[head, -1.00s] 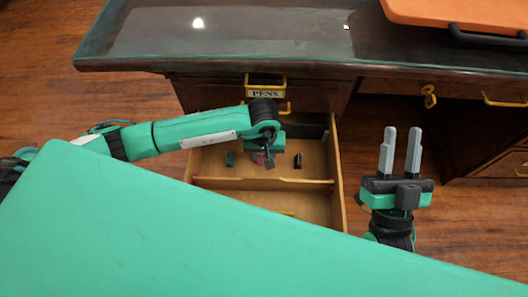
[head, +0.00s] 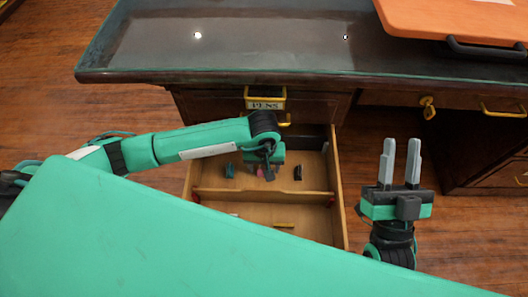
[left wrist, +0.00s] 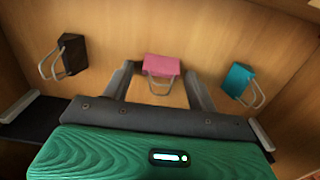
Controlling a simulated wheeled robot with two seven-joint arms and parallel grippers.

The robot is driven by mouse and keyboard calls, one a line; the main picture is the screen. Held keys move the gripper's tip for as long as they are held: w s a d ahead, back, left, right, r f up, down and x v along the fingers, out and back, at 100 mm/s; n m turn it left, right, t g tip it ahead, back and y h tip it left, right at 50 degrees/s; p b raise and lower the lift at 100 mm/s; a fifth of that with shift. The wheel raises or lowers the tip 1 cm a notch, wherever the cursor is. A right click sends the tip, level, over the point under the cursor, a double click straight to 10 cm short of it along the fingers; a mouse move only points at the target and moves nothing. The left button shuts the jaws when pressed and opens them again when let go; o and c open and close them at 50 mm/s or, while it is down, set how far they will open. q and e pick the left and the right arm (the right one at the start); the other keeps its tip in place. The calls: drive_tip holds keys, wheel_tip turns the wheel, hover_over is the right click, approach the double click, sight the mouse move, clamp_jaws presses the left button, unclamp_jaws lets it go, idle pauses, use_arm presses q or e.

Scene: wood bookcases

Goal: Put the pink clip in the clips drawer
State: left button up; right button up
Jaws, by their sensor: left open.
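The pink clip (left wrist: 160,66) lies in the rear compartment of an open wooden drawer (head: 341,200). In the left wrist view it sits between the spread fingers of my left gripper (left wrist: 160,76), with its wire handles towards the gripper. My left gripper is open; I cannot tell whether the fingers touch the clip. In the head view the gripper (head: 266,168) reaches down into that compartment and partly hides the clip. A black clip (left wrist: 72,55) and a teal clip (left wrist: 238,80) lie on either side of the pink one. My right gripper (head: 401,145) is open and empty, right of the drawer.
A closed drawer labelled PENS (head: 265,103) sits above the open one, under the dark desk top (head: 250,45). A divider (head: 262,195) crosses the open drawer. A green surface (head: 150,235) hides part of its front. An orange board (head: 460,20) lies on the desk.

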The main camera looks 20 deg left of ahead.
use_arm(q)
wheel_tip(320, 180, up, 11)
drive_tip(key=shift+r+p, duration=0.1)
drive_tip(key=shift+p, duration=1)
drive_tip(key=shift+r, duration=0.4)
use_arm(e)
drive_tip(key=a+f+g, duration=0.3)
drive_tip(key=f+g, duration=0.4)
drive_tip(key=f, duration=0.4)
drive_tip(key=shift+a+h, duration=0.15)
drive_tip(key=shift+h, duration=0.25)
drive_tip(key=shift+s+r, duration=0.1)
